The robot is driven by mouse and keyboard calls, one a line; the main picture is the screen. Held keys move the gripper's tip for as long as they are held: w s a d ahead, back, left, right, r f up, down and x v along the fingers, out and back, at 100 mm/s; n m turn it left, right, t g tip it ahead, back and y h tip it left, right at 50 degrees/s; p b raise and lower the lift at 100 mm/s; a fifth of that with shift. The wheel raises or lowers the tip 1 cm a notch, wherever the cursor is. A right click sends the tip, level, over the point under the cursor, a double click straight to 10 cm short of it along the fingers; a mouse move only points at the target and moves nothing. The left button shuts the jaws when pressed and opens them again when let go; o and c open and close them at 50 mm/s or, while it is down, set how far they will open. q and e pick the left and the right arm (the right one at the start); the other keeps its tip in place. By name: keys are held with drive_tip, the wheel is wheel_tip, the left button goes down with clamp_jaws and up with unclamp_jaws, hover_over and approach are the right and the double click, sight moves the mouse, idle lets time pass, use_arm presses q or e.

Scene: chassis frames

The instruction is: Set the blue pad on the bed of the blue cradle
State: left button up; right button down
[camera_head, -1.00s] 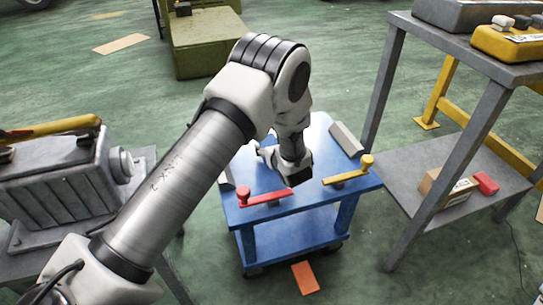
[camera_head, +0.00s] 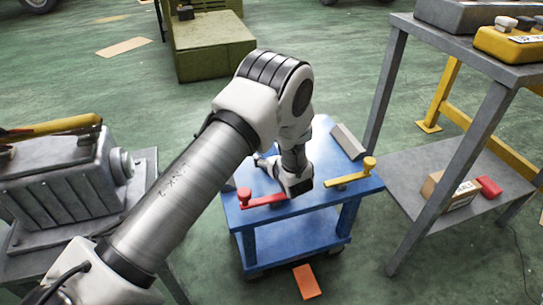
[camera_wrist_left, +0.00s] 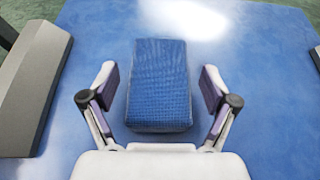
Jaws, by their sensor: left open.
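The blue cradle (camera_head: 330,190) stands on the floor in the middle of the head view, with a flat blue bed on top. The blue pad (camera_wrist_left: 159,95) shows in the left wrist view as a textured block on the blue bed, and it looks to rest there. My left gripper (camera_wrist_left: 159,72) is open, with one finger on each side of the pad and a visible gap on both sides. In the head view my left gripper (camera_head: 268,163) is low over the bed, and my arm hides the pad. My right gripper is out of view.
Grey angled blocks (camera_head: 347,142) flank the bed. A red clamp (camera_head: 262,200) and a yellow clamp (camera_head: 350,178) sit on its near edge. A grey shelf table (camera_head: 440,165) stands right, a grey machine (camera_head: 60,185) left. An orange sheet (camera_head: 306,281) lies on the floor.

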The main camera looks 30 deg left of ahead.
use_arm(q)
drive_tip(key=p+v, duration=0.1)
drive_tip(key=v, duration=0.4)
drive_tip(key=p+v, duration=0.1)
drive_tip(key=v, duration=0.5)
drive_tip(key=shift+r, duration=0.3)
drive_tip(key=shift+s+d, duration=0.3)
drive_tip(key=shift+s, duration=0.05)
